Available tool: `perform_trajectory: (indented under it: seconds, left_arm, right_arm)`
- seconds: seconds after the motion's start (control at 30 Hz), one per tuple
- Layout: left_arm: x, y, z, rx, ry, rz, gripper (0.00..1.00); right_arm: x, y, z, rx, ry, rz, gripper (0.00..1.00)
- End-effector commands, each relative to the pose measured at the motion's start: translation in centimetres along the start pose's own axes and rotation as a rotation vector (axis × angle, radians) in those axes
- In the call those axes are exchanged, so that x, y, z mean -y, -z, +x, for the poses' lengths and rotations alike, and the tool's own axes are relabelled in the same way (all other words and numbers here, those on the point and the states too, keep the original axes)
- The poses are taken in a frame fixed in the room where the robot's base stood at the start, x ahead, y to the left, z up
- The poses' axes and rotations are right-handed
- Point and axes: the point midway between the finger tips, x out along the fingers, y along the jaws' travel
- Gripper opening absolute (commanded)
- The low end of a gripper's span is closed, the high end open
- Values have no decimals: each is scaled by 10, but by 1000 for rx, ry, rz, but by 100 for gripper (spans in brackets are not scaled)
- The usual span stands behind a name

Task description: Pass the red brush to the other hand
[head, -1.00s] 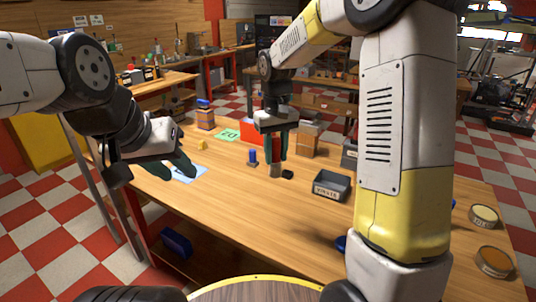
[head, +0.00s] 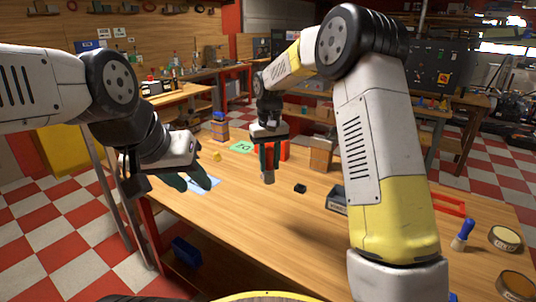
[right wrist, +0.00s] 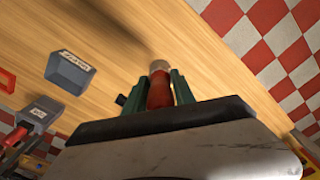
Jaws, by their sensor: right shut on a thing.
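The red brush (right wrist: 159,92) is held in my right gripper (right wrist: 160,88), between the two dark green fingers. Its red handle and pale tip show in the right wrist view. In the head view my right gripper (head: 268,165) points down above the table, and the pale brush tip (head: 268,180) hangs below the fingers. My left gripper (head: 188,182) is left of it, over a light blue sheet (head: 207,188). Its fingers are apart with nothing seen between them. A clear gap separates the two grippers.
The wooden table (head: 260,225) has free room in front. A small black piece (head: 300,188) and a grey labelled tray (head: 337,199) lie right of my right gripper. A blue-handled brush (head: 463,235) stands far right near round tins (head: 505,238). A green card (head: 242,147) lies behind.

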Motion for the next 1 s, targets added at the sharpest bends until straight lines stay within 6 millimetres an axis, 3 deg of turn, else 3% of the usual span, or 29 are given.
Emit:
perform_trajectory:
  seconds: [0.4,0.6,0.8,1.0]
  left_arm:
    - [0,0,0,0,0,0,36]
    - [0,0,0,0,0,0,36]
    - [0,0,0,0,0,0,36]
    - [0,0,0,0,0,0,36]
  right_arm:
    - [-12,-22,57,0,2,-719,0]
    - [-15,-30,77,-1,2,-989,0]
    - [-17,-33,86,-2,1,-1117,0]
    - [-17,-33,87,-3,0,-1134,0]
